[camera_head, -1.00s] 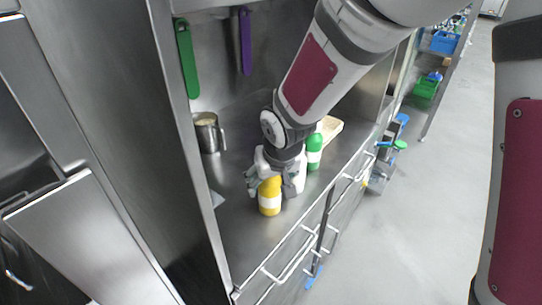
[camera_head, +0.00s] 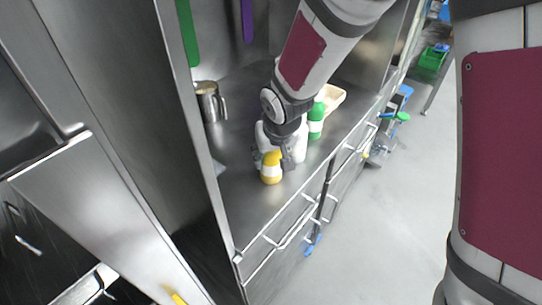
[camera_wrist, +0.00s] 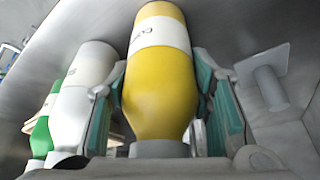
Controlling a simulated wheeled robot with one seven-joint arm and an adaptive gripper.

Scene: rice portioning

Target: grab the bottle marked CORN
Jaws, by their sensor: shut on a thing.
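The yellow bottle (camera_head: 271,168) stands on the steel counter near its front edge. In the wrist view the yellow bottle (camera_wrist: 160,85) fills the middle, and its white label shows dark letters that look like the start of CORN. My gripper (camera_head: 271,160) is around this bottle from above. In the wrist view the teal pads of my gripper (camera_wrist: 160,105) press on both sides of it. I cannot tell whether its base has left the counter.
A white bottle (camera_wrist: 80,95) and a green bottle (camera_head: 316,121) stand close beside it. A steel jug (camera_head: 210,102) is at the back left and a pale tray (camera_head: 333,97) lies behind the green bottle. The counter (camera_head: 245,205) is clear toward the front left.

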